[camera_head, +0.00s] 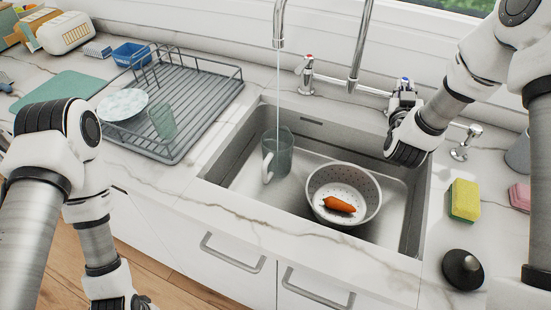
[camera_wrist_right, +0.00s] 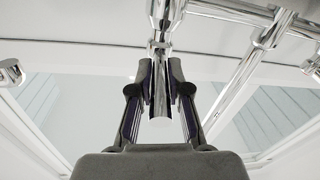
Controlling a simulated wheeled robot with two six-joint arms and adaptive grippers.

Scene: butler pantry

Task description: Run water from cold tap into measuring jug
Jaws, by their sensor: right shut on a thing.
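The clear measuring jug (camera_head: 283,158) stands in the sink (camera_head: 238,172), its handle towards the left. A thin water stream (camera_head: 278,90) falls from the left spout (camera_head: 279,22) into the jug's top. The water level is hard to tell. My right gripper (camera_head: 402,98) is at the blue-marked cold tap (camera_head: 405,82). In the right wrist view, the fingers (camera_wrist_right: 159,98) are shut on the tap's chrome lever (camera_wrist_right: 158,88). The red-marked hot tap (camera_head: 308,70) is left of it. My left gripper (camera_head: 138,302) is low, mostly cut off by the bottom edge.
A colander (camera_head: 322,192) with a carrot (camera_head: 340,204) sits right of the jug. A drying rack (camera_head: 205,92) with a plate (camera_head: 122,104) and a glass (camera_head: 162,122) stands left of the sink. A sponge (camera_head: 464,200) and a black-and-grey round object (camera_head: 463,268) lie right.

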